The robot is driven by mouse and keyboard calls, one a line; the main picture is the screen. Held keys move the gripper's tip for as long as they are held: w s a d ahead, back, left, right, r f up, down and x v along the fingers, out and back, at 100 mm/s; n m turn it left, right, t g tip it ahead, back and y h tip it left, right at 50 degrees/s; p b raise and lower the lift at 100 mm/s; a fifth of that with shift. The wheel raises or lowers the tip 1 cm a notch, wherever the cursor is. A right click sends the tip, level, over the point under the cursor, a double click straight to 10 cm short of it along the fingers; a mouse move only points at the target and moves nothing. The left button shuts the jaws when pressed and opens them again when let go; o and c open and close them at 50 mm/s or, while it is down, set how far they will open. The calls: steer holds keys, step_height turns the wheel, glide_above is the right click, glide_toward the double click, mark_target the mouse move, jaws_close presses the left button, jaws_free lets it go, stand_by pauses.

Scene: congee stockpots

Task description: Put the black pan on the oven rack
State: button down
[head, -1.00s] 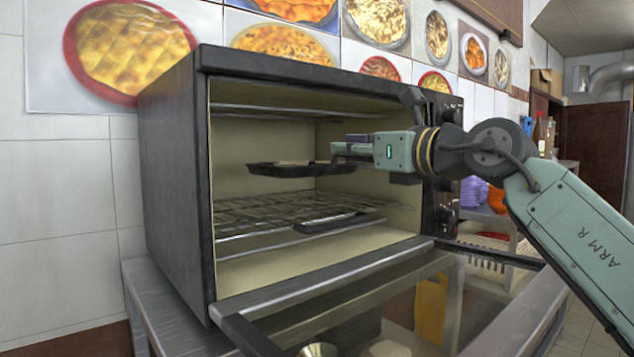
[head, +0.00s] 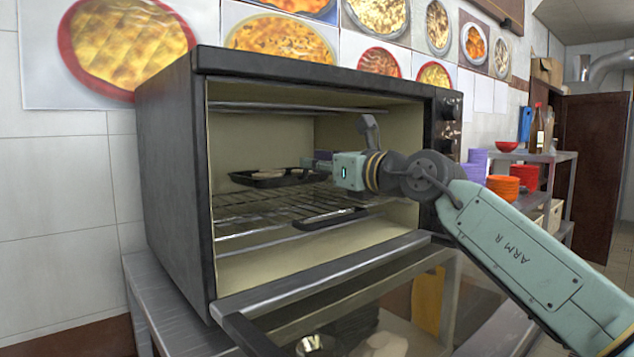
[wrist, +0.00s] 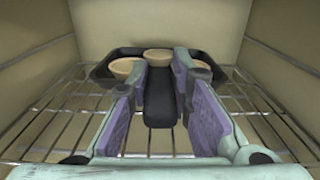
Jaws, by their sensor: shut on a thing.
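The black pan (head: 262,182) is inside the open oven, toward the back, level, with pale round pieces in it. It sits at or just above the wire oven rack (head: 240,222); I cannot tell if they touch. In the wrist view the pan (wrist: 101,72) lies beyond my fingers, over the rack bars (wrist: 48,122), and its black handle (wrist: 159,108) runs between them. My gripper (head: 310,166) is shut on that handle, and it shows in the wrist view (wrist: 159,80) with purple finger pads on either side. Part of the pan's right side is hidden by my gripper in the head view.
A dark elongated object (head: 330,218) lies at the rack's front. The oven (head: 172,185) has its glass door (head: 385,305) folded down. Its side walls and an upper rack (head: 300,106) bound the space. Shelves with stacked bowls (head: 503,187) stand at right.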

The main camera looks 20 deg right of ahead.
mark_target(303, 178)
steer(key=f, duration=0.3)
steer(key=shift+w+f, duration=0.2)
steer(key=shift+f, duration=0.05)
steer(key=c, duration=1.5)
jaws_free()
steer(key=shift+o, duration=0.2)
steer(key=shift+s, duration=0.15)
steer(key=shift+s+d+f, duration=0.1)
steer(key=shift+s+f, duration=0.05)
steer(key=shift+s, duration=0.1)
steer(key=b+v, duration=0.5)
steer(key=v, duration=0.6)
steer(key=shift+s, duration=0.15)
